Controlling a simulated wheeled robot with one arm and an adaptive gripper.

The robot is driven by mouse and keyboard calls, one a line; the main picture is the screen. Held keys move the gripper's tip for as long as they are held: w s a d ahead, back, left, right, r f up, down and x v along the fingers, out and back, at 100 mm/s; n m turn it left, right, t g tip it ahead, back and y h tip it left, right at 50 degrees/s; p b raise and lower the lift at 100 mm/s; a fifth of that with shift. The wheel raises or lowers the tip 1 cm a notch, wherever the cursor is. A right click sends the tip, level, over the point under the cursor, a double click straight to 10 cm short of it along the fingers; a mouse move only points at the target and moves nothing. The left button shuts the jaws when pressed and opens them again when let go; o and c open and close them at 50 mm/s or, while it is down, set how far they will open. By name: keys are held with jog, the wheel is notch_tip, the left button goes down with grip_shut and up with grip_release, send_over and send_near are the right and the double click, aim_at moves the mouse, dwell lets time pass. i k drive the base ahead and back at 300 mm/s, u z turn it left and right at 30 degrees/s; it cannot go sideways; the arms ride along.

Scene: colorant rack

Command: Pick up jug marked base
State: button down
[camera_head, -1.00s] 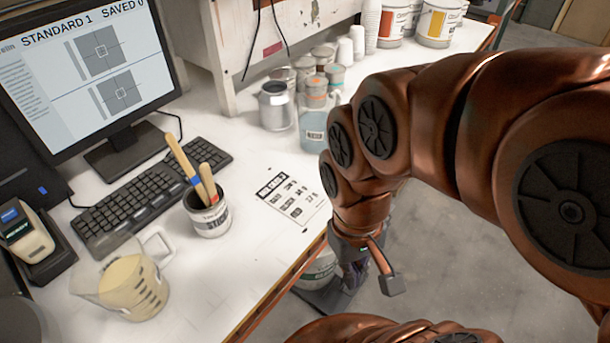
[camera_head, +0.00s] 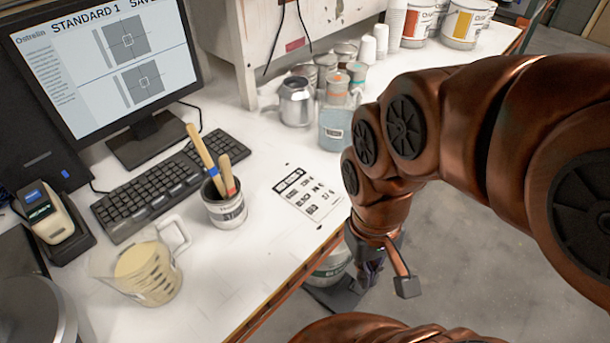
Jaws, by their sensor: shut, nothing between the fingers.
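A clear jug (camera_head: 146,272) with a handle and cream-coloured contents stands at the table's near left. A second clear jug (camera_head: 334,135) with bluish contents and a white label stands farther back, partly hidden by my arm. I cannot read a "base" marking on either jug. My gripper (camera_head: 371,275) is small and dark at the end of the copper arm, past the table's right edge and below the tabletop. It is shut and empty, and apart from both jugs. Its fingertips are hard to make out.
A metal can (camera_head: 296,103) and cups crowd the back. A labelled bucket (camera_head: 330,264) stands below the table edge.

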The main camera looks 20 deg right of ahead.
aim_at(131, 257)
jog(key=u, duration=1.55)
